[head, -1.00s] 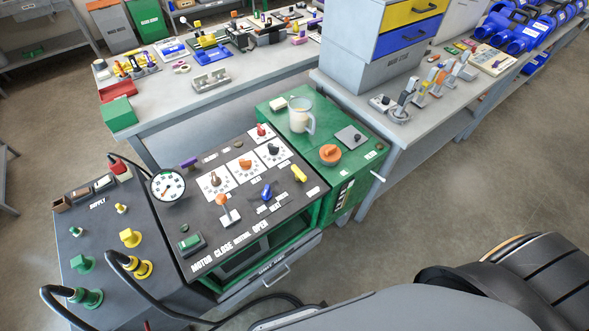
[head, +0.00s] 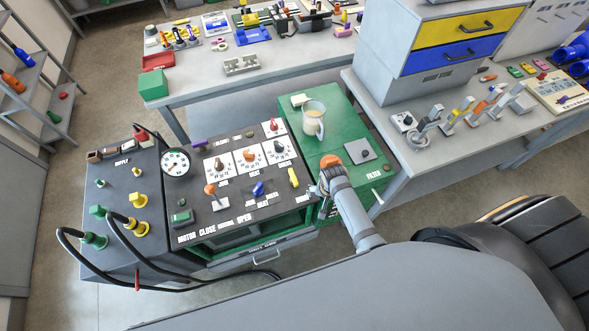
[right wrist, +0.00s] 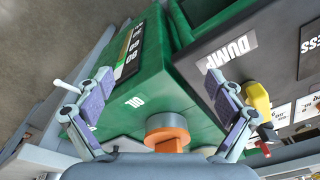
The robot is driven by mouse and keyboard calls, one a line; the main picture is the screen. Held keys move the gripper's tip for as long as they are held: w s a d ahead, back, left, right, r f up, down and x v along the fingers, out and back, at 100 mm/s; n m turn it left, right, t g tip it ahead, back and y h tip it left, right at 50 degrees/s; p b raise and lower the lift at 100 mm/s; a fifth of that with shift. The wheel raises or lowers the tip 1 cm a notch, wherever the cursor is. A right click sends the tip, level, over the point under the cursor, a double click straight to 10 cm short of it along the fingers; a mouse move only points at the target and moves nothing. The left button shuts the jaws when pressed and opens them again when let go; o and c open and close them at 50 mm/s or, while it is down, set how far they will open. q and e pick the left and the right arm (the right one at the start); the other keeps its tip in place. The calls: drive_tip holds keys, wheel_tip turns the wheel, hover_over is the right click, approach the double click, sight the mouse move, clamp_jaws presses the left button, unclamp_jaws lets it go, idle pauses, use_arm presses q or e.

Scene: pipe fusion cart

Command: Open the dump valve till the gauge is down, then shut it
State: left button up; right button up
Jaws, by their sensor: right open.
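The yellow dump valve handle (head: 293,178) is at the right edge of the dark panel. In the right wrist view the yellow handle (right wrist: 257,105) sits beside the DUMP label, close to the right-hand finger. The round white gauge (head: 176,163) stands at the panel's back left; its reading is too small to tell. My right gripper (head: 318,187) is just right of the handle, over the green cabinet's front. In the right wrist view my right gripper (right wrist: 160,112) is spread open with nothing between its fingers. My left gripper is not in view.
An orange knob (head: 330,161) on the green cabinet (head: 335,135) is close to my right gripper. A jug (head: 313,117) stands behind it. A blue lever (head: 258,188) and an orange-topped lever (head: 212,194) are left of the valve. Black hoses (head: 150,280) loop at the front left.

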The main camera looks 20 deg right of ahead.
drive_tip(key=w+a+r+m, duration=0.1)
drive_tip(key=w+r+m, duration=0.1)
drive_tip(key=w+a+r+m, duration=0.1)
drive_tip(key=w, duration=0.1)
drive_tip(key=shift+a+r+p, duration=0.2)
drive_tip(key=shift+a+p, duration=0.15)
drive_tip(key=shift+p, duration=0.05)
drive_tip(key=w+a+r+m+g+p, duration=0.1)
drive_tip(key=w+a+r+m+p, duration=0.1)
drive_tip(key=w+a+r+m, duration=0.6)
drive_tip(key=b, duration=0.1)
hover_over(293, 176)
drive_tip(key=f, duration=0.3)
drive_tip(key=shift+s+f+n+y, duration=0.2)
drive_tip(key=shift+f+n+y, duration=0.1)
drive_tip(key=shift+f+n, duration=0.1)
drive_tip(key=f+b, duration=0.4)
drive_tip(key=shift+w+f+b, duration=0.2)
drive_tip(key=shift+f+b, duration=0.15)
drive_tip(key=shift+b, duration=0.05)
drive_tip(key=shift+s+f+b, duration=0.1)
drive_tip(key=shift+f+b, duration=0.35)
drive_tip(key=shift+b, duration=0.1)
drive_tip(key=shift+r, duration=0.1)
